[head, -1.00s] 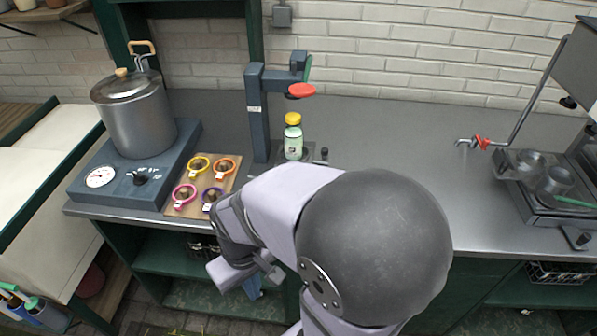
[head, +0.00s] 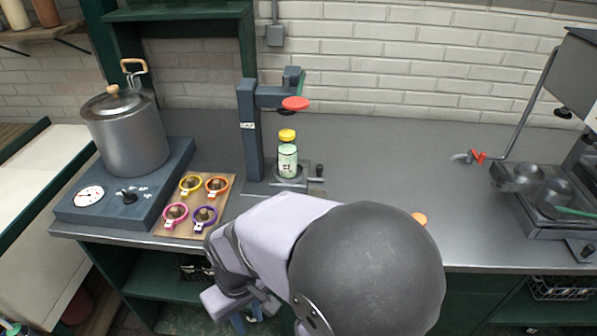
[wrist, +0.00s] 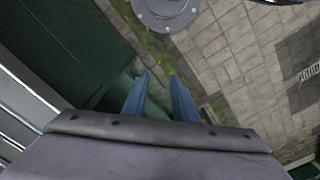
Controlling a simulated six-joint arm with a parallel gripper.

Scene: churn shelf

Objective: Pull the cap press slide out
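The cap press (head: 250,135) is a dark grey-blue post with an arm on top and a red round piece (head: 295,103). At its foot a bottle (head: 287,160) with pale green contents and a yellow cap stands upright on the slide (head: 306,180). A small dark knob (head: 318,169) stands at the slide's right end. My gripper (wrist: 160,74) shows two blue fingers apart with nothing between them, over the floor beside the green cabinet. In the head view it is low in front of the counter, away from the press and partly hidden by my arm.
A lidded pot (head: 126,135) stands on a heater with a dial. A board (head: 225,190) holds several coloured rings left of the press. A small orange thing (head: 419,218) shows behind my arm. The counter right of the press (head: 385,160) is clear.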

